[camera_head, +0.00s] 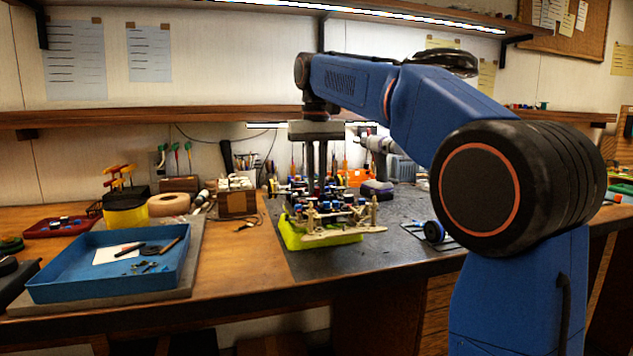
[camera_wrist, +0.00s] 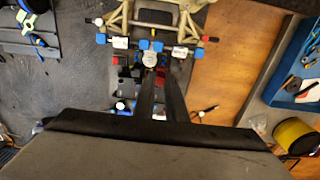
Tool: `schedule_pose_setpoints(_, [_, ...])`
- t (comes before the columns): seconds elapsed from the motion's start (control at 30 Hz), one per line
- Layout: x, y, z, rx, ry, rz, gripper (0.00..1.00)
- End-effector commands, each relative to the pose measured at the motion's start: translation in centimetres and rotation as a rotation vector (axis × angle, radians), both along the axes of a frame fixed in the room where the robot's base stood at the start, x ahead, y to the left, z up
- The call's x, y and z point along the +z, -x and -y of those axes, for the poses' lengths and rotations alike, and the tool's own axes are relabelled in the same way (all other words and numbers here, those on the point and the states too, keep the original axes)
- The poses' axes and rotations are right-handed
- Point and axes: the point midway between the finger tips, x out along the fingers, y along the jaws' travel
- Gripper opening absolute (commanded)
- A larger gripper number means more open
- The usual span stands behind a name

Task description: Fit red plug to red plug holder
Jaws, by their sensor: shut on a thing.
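My gripper (camera_head: 316,192) points straight down over the rear of the car chassis (camera_head: 330,222), which sits on a yellow-green stand (camera_head: 315,238). In the wrist view the two dark fingers (camera_wrist: 157,73) are close together, with a small red piece (camera_wrist: 160,77) between them near the tips. It appears to be the red plug, though the fingers hide most of it. The chassis shows beige arms (camera_wrist: 155,17) and blue parts in the wrist view. I cannot pick out the red plug holder for sure; fingers and chassis parts crowd that spot.
A blue tray (camera_head: 60,291) with small tools stands at the left. A yellow cup (camera_head: 126,214), tape roll (camera_head: 172,205) and wooden block (camera_head: 237,204) stand behind. A wheel (camera_head: 434,231) lies right of the stand. Bare wood (camera_head: 245,262) lies between tray and chassis.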

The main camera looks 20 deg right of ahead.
Motion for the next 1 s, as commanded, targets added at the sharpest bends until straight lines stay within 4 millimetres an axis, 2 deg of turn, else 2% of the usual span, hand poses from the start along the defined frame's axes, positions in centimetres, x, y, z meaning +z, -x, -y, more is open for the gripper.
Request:
schedule_pose_setpoints(0.4, [0.0,0.0,0.0,0.0,0.0,0.0,0.0])
schedule_pose_setpoints(1.0, [-1.2,0.0,0.0,0.0,0.0,0.0,0.0])
